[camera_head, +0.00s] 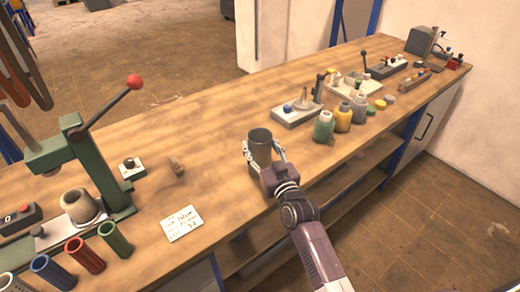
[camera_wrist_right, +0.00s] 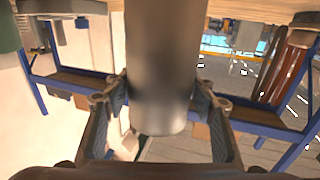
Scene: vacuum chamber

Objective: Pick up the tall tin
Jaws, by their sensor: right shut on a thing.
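The tall tin (camera_head: 260,148) is a grey, open-topped cylinder near the front edge of the workbench, at the middle of the head view. My right gripper (camera_head: 264,160) reaches it from the front edge, with one finger on each side of it. In the right wrist view the tin (camera_wrist_right: 160,70) fills the middle between the two fingers of my right gripper (camera_wrist_right: 160,105), which is shut on it. The tin looks upright. Whether its base touches the bench is hidden by the gripper. My left gripper is not in view.
On the wooden workbench (camera_head: 215,125), a green press (camera_head: 95,165) and several coloured tubes stand at the left. A white card (camera_head: 182,223) lies at the front. The bench behind the tin is clear.

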